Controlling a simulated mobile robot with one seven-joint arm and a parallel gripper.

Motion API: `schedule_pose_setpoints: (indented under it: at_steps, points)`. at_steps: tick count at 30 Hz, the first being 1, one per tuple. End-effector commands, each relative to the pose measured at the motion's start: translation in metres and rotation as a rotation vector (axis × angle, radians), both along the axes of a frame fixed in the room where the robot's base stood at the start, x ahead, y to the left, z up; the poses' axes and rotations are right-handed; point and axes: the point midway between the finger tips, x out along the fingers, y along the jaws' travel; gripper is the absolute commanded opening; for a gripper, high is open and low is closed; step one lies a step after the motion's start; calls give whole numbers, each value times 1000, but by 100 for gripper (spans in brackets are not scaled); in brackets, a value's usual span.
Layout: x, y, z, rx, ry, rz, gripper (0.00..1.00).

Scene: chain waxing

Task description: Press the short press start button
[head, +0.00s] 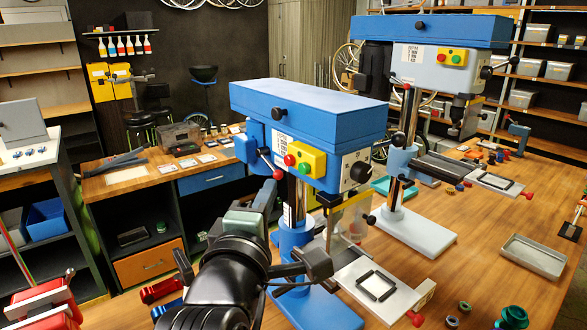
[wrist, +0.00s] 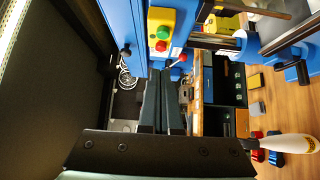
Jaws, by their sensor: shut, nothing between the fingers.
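The nearer blue press (head: 305,100), which looks like the lower of the two, carries a yellow switch box (head: 310,160) on its front. The box has a green button (head: 304,168) and a red button (head: 289,160). In the wrist view the green button (wrist: 163,32) is above the red button (wrist: 160,46), both beyond my fingertips. My gripper (head: 269,187) is shut and empty, below and left of the box in the head view. Its dark fingers also show in the wrist view (wrist: 163,72). A visible gap separates fingertips and buttons in the picture.
A red-knobbed lever (head: 277,174) sticks out just below the box, close to my fingers. A second, taller blue press (head: 430,32) with its own buttons stands behind right. A clear guard (head: 350,220) hangs beside the near column. A metal tray (head: 533,255) lies on the wooden bench.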

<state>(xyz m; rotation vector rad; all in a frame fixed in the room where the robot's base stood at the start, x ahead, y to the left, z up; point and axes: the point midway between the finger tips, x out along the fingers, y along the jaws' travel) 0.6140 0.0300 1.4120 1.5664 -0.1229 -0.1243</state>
Motion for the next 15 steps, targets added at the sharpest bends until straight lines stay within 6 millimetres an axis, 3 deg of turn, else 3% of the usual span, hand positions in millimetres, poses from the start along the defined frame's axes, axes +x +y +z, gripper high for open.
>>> schedule_pose_setpoints:
  at_steps: [6,15]
  points:
    - [36,-11,4,1,2,-3,0]
    - [53,-36,1,1,-1,0,0]
